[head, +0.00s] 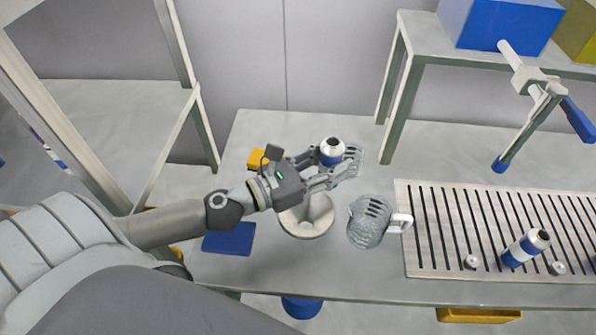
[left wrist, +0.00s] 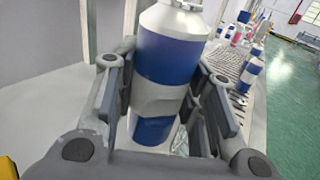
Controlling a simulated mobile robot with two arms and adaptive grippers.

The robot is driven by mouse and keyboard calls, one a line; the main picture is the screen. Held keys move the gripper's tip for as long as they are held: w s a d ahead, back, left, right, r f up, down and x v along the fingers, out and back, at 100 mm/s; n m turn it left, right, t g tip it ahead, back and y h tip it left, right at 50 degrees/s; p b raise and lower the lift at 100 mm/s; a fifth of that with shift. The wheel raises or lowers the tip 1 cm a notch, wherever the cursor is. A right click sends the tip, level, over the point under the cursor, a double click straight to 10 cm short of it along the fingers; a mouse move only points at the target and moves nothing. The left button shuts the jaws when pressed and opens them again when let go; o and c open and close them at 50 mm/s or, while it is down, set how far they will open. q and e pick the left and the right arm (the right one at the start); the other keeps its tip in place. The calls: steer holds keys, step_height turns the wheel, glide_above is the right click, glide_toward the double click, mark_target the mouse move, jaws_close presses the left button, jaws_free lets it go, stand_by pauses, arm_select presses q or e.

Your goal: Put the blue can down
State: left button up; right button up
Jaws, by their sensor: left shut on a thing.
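The blue can (head: 331,151), with white bands and a silver top, is upright in my left gripper (head: 334,170). In the left wrist view the can (left wrist: 167,60) stands between the two fingers, which are shut on it. In the head view the can is above and behind a pale round stand (head: 306,222) on the table; its lower part is hidden by the fingers, so I cannot tell whether its base touches anything. My right gripper is not in view.
A glass jug (head: 368,226) stands close to the right of the stand. A slotted rack (head: 425,235) holds another blue-and-white can (head: 525,248) and small white pieces. A blue mat (head: 229,239) lies left. A clamp-like tool (head: 540,88) rises at the upper right.

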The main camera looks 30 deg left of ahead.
arm_select(q)
steer(key=w+a+f+b, duration=0.1)
steer(key=a+f, duration=0.1)
steer(key=a, duration=0.1)
steer(key=w+a+f+b, duration=0.1)
steer(key=w+a+f, duration=0.1)
steer(key=a+f, duration=0.1)
steer(key=w+a+f, duration=0.1)
steer(key=a+f, duration=0.2)
steer(key=shift+w+a+f+b, duration=0.15)
steer(key=shift+w+a+b, duration=0.2)
steer(key=shift+a+b, duration=0.05)
steer(key=shift+w+a+f, duration=0.1)
steer(key=shift+a+f, duration=0.05)
steer(key=shift+f, duration=1.6)
steer(key=shift+f+b, duration=0.15)
steer(key=shift+b, duration=0.2)
steer(key=o, duration=1.1)
